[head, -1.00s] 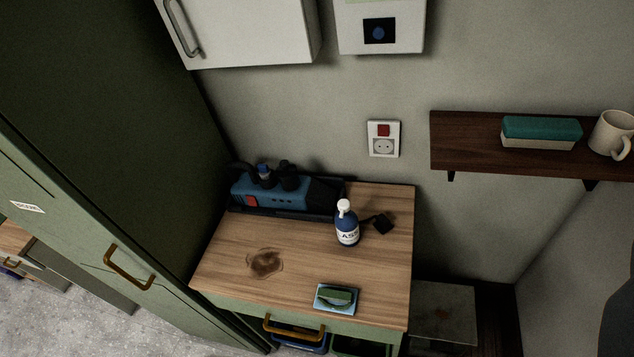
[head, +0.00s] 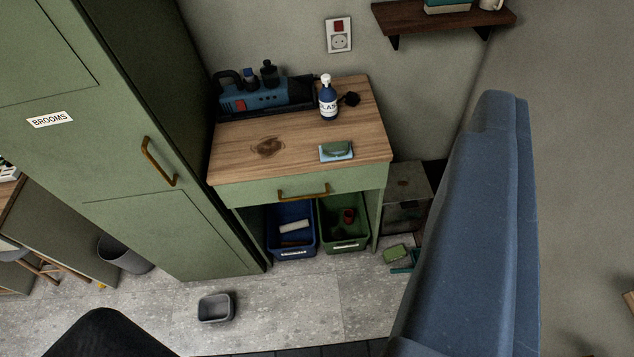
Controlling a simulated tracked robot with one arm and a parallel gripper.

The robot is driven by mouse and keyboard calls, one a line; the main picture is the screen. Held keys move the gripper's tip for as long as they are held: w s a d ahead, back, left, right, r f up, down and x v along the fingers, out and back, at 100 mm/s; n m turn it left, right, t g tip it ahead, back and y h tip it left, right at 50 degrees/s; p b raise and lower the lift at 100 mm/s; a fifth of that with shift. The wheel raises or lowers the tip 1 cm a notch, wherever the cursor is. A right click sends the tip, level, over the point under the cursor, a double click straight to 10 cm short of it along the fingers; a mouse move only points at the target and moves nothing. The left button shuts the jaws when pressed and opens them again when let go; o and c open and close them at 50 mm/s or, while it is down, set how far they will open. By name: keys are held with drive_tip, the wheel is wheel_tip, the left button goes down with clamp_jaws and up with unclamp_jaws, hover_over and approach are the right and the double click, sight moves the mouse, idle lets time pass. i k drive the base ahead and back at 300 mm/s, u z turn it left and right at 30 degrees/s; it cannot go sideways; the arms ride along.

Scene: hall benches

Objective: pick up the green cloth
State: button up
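On the wooden bench top, near its front edge, a small green folded piece (head: 336,147) lies on a light blue flat piece (head: 345,156). The green piece looks like the green cloth, but it is too small to be sure. Another small green item (head: 395,253) lies on the floor right of the bench; I cannot tell what it is. My gripper's fingers do not show in this view, so its state is hidden.
The bench (head: 225,165) also bears a blue machine (head: 265,97) and a white-capped bottle (head: 328,102). Blue (head: 290,240) and green (head: 343,235) bins sit below. A tall green cabinet (head: 90,110) stands left. A large blue shape (head: 470,230) fills the right. A grey tub (head: 215,308) lies on the floor.

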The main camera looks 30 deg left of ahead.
sight(339, 149)
drive_tip(key=u, duration=0.05)
drive_tip(key=k, duration=0.3)
drive_tip(key=u, duration=0.55)
drive_tip(key=i, duration=1)
drive_tip(key=z, duration=0.05)
drive_tip(key=k, duration=1)
drive_tip(key=z, duration=0.6)
drive_tip(key=i, duration=1.8)
drive_tip(key=u, duration=0.6)
